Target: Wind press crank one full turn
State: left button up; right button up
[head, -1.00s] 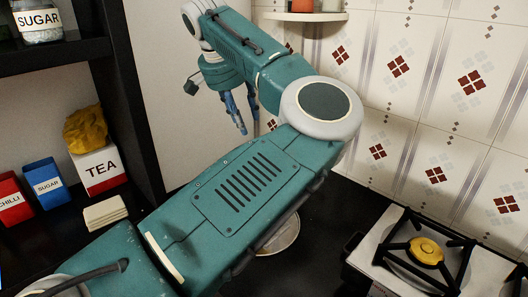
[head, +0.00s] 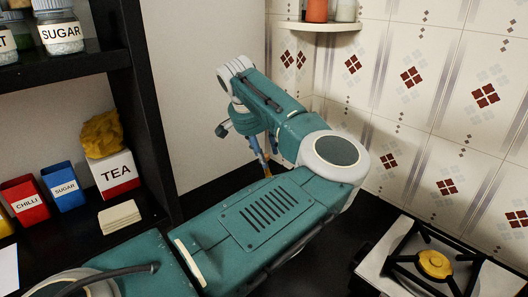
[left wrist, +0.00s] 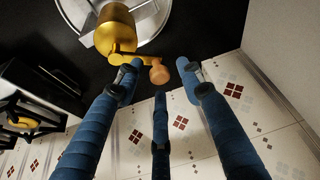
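In the left wrist view, the press shows as a gold rounded body (left wrist: 114,30) above a round silver base (left wrist: 150,22). A gold crank arm (left wrist: 138,58) reaches right from it to a brown knob (left wrist: 159,74). My left gripper (left wrist: 158,80) is open, its blue fingers spread around the knob's area. Contact with the knob is unclear. In the head view, my left gripper (head: 262,165) points down, partly hidden, and my arm hides the press. My right gripper is out of view.
A stove (head: 420,262) with a gold burner stands at the right, against the tiled wall (head: 430,90). A tea box (head: 115,173), chilli tin (head: 27,199) and sugar tin (head: 63,186) stand at the left. A dark shelf (head: 60,65) rises above them.

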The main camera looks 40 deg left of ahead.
pick_arm(q)
jog(key=shift+c, duration=0.5)
grip_shut()
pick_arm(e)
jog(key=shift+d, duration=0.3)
pick_arm(q)
jog(key=shift+w+m, duration=0.1)
jog(key=shift+m, duration=0.2)
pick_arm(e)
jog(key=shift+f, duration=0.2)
pick_arm(q)
jog(key=shift+w+d+m+h+b, duration=0.15)
jog(key=shift+w+m+h+b, duration=0.15)
jog(key=shift+m+b, duration=0.2)
jog(key=shift+w+d+m+h+b, duration=0.2)
jog(key=shift+d+m+h+b, duration=0.15)
jog(key=shift+m, duration=0.55)
jog(key=d+m+g+h+p, duration=0.1)
jog(key=d+m+g+p, duration=0.2)
jog(key=m, duration=0.7)
jog(key=s+d+m+g+h+p, duration=0.1)
jog(key=d+m+g+h+p, duration=0.1)
jog(key=m, duration=0.9)
jog(key=d+g+p, duration=0.1)
jog(key=d+p, duration=0.1)
jog(key=shift+s+d+g+p, duration=0.3)
jog(key=shift+p, duration=0.05)
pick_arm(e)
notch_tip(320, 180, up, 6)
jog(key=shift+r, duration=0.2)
